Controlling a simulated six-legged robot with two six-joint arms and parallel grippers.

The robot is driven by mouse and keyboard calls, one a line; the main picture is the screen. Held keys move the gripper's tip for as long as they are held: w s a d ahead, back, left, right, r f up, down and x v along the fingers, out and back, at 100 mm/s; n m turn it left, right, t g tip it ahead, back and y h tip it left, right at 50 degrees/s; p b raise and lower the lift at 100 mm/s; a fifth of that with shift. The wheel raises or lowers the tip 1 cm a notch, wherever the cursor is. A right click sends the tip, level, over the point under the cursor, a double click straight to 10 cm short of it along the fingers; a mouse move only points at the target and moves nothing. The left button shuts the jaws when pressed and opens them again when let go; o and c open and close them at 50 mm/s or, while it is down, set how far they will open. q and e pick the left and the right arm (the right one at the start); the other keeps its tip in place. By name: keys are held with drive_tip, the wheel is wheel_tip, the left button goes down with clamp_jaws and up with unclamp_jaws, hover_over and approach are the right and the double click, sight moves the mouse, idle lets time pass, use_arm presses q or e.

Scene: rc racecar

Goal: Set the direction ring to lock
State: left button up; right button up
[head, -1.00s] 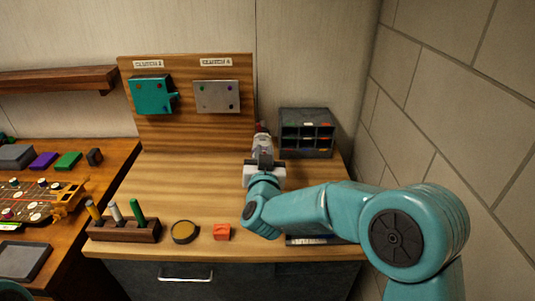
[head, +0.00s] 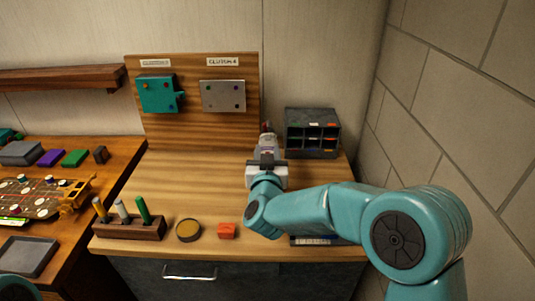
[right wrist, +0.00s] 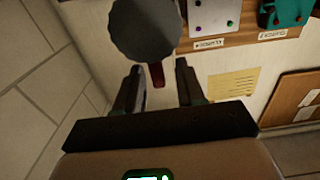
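My right gripper (head: 266,158) is over the back right of the wooden bench, pointing toward the backboard. In the right wrist view its two fingers (right wrist: 160,88) stand apart with a gap between them. A dark grey round part with a scalloped edge (right wrist: 147,30) is just beyond the fingertips, with a red piece (right wrist: 157,76) below it in the picture, seen between the fingers. A small dark and red tip (head: 266,127) shows past the gripper in the head view. I cannot tell whether the round part is the direction ring, and no lock mark is readable. My left gripper is not in view.
A grey organizer (head: 312,133) stands right of the gripper. The backboard holds a teal plate (head: 158,93) and a grey plate (head: 223,96).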

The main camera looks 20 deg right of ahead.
drive_tip(key=shift+s, duration=0.3)
drive_tip(key=b+v, duration=0.4)
drive_tip(key=v, duration=1.1)
drive_tip(key=shift+s+a, duration=0.2)
drive_tip(key=shift+s, duration=0.15)
